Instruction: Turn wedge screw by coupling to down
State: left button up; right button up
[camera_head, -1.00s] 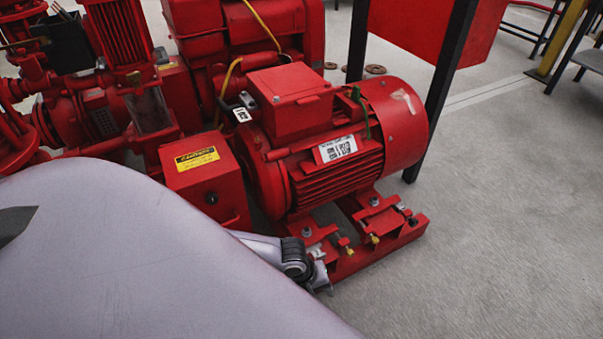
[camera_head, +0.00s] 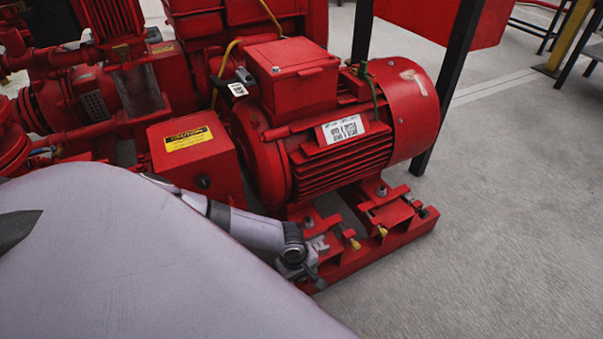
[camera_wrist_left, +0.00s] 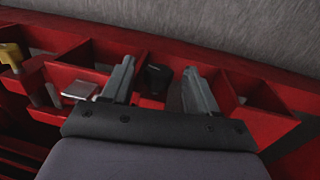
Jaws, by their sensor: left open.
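My left gripper (camera_head: 314,262) is at the near end of the red motor base rail (camera_head: 372,253), below the motor. In the left wrist view its two fingers (camera_wrist_left: 158,68) are apart, one on each side of a small black screw-like head (camera_wrist_left: 157,80) in the red frame. I cannot tell whether either finger touches it. This may be the wedge screw by the coupling; in the head view the gripper hides that spot. Two yellow screws (camera_head: 354,241) (camera_head: 382,231) show farther along the base. The red coupling guard box (camera_head: 195,155) carries a yellow caution label. My right gripper is out of view.
The red motor (camera_head: 340,135) stands just above the gripper. A yellow screw (camera_wrist_left: 12,56) and a bare metal plate (camera_wrist_left: 79,90) lie left of the fingers in the wrist view. Grey floor (camera_head: 510,220) is clear to the right.

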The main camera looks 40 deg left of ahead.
pick_arm(q)
jog(key=shift+f, duration=0.25)
jog(key=c, duration=1)
jog(key=shift+c, duration=0.2)
jog(key=shift+p, duration=0.35)
